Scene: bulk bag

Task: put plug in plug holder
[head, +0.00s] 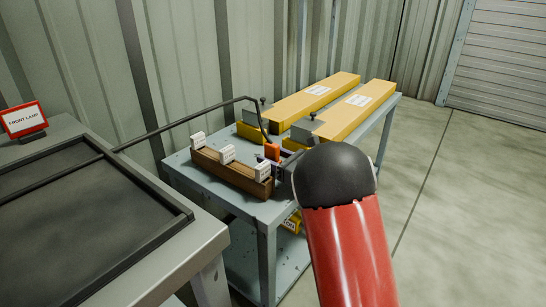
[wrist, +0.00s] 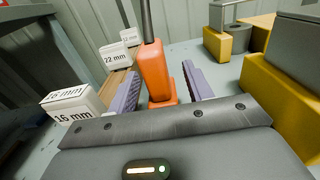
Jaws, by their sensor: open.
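An orange plug-like piece (head: 272,152) with a dark cable or rod rising from its top stands over the far table. In the wrist view the orange piece (wrist: 155,72) is upright, with a wider orange foot at its bottom. My gripper (wrist: 160,90) is open, its two purple-grey pads on either side of the orange piece, with a gap visible on the right. My gripper (head: 275,168) is partly hidden in the head view by my dark wrist. I cannot tell which thing is the plug holder. A wooden block (head: 230,173) with white size labels stands left of the gripper.
Long yellow boxes (head: 318,99) with grey clamp-like parts lie behind on the blue-grey table (head: 183,165). In the wrist view, a yellow block (wrist: 275,90) is close on the right. A dark tray (head: 95,250) and FRONT LAMP sign (head: 24,119) are left.

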